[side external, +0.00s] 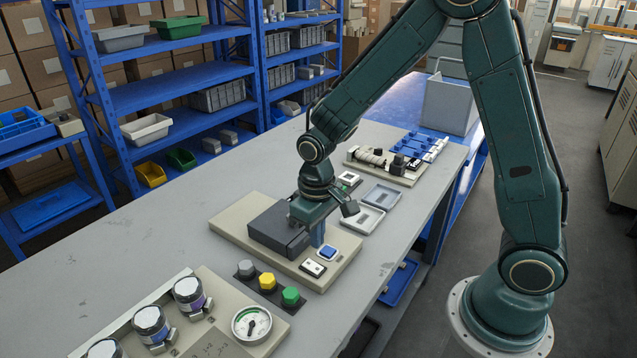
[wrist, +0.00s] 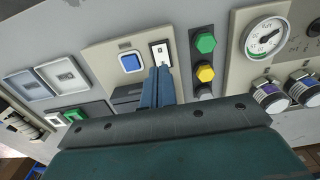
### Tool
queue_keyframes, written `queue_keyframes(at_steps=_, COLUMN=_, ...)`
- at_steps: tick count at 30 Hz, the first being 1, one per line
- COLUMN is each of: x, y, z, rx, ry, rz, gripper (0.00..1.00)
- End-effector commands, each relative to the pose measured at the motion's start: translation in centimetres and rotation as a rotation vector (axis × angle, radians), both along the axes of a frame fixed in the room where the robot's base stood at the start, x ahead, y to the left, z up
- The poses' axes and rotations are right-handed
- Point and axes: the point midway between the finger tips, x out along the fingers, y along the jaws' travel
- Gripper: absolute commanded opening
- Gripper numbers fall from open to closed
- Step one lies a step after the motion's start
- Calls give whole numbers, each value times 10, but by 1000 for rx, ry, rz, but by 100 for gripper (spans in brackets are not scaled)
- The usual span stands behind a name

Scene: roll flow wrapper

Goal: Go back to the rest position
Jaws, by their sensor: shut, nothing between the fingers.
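My gripper (side external: 317,242) is shut and empty, its blue fingers pointing down over a beige base plate (side external: 235,221). In the wrist view, the closed fingertips (wrist: 160,70) appear just below a white switch (wrist: 160,51) and right of a blue square button (wrist: 130,62). In the side view, the fingers are beside a dark grey box (side external: 278,228), close to the blue button (side external: 327,253) and the white switch (side external: 312,267). I cannot tell if the fingertips touch anything. No marked rest position is visible.
Grey, yellow and green knobs (side external: 267,281) and a round gauge (side external: 252,323) stand at the near end. Grey trays (side external: 370,219) and a fixture with blue parts (side external: 420,145) lie further back. The left table strip is clear.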

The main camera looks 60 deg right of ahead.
Motion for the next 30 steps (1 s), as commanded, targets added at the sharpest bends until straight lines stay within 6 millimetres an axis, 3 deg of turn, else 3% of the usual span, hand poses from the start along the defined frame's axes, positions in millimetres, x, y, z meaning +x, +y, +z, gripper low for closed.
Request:
queue_keyframes(at_steps=8, x=-3, y=-2, z=16, rx=2, ry=-24, rz=0, gripper=0)
queue_keyframes(at_steps=17, x=-21, y=-8, z=68, rx=7, ry=-106, rz=-1, gripper=0)
queue_keyframes(at_steps=30, x=-69, y=-18, z=141, rx=11, ry=-247, rz=-1, gripper=0)
